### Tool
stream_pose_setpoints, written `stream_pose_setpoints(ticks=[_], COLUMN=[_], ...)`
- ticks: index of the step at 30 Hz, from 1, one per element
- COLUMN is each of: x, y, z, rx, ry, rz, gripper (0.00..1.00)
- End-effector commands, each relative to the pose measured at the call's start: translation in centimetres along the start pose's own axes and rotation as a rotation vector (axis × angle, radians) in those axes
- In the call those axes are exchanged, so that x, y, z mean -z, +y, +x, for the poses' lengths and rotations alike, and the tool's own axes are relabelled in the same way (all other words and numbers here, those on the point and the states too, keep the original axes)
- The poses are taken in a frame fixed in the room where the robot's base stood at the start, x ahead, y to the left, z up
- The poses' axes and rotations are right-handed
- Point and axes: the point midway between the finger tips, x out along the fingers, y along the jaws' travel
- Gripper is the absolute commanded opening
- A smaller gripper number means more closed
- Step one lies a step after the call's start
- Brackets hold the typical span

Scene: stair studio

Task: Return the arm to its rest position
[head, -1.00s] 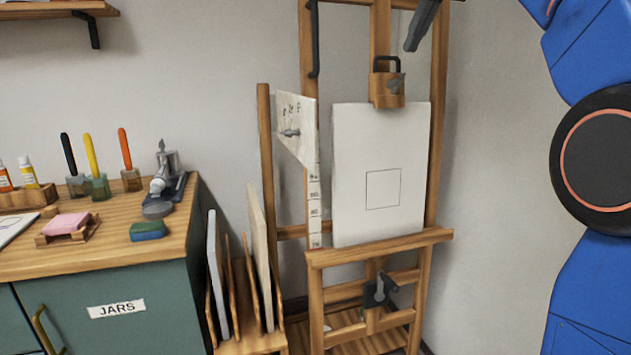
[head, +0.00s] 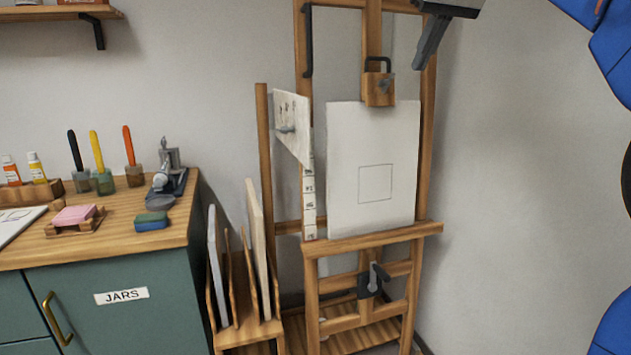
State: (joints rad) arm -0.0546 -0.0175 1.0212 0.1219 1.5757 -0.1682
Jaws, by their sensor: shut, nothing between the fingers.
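My gripper (head: 426,55) hangs into the top of the head view, dark grey, in front of the easel's upper right post. Its fingers point down and slightly left, shut, with nothing held. The rest of the gripper is cut off by the top edge. My blue arm (head: 618,60) shows along the right edge, mostly out of frame.
A wooden easel (head: 430,228) holds a white canvas (head: 345,135) with a drawn square. A board rack (head: 262,330) stands left of it. The green cabinet (head: 120,260) carries jars and tools. The wall area (head: 520,180) right of the easel is clear.

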Motion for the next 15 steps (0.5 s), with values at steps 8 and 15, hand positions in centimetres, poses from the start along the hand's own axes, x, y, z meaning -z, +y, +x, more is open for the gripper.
stream_pose_setpoints(ticks=[8,15], x=[-7.7,-17.4], y=[0.1,0.0], z=[2.4,6.2], rx=[-0.024,-0.051], ry=[-0.030,-0.061], rz=[0.053,0.104], gripper=[0.00,0.00])
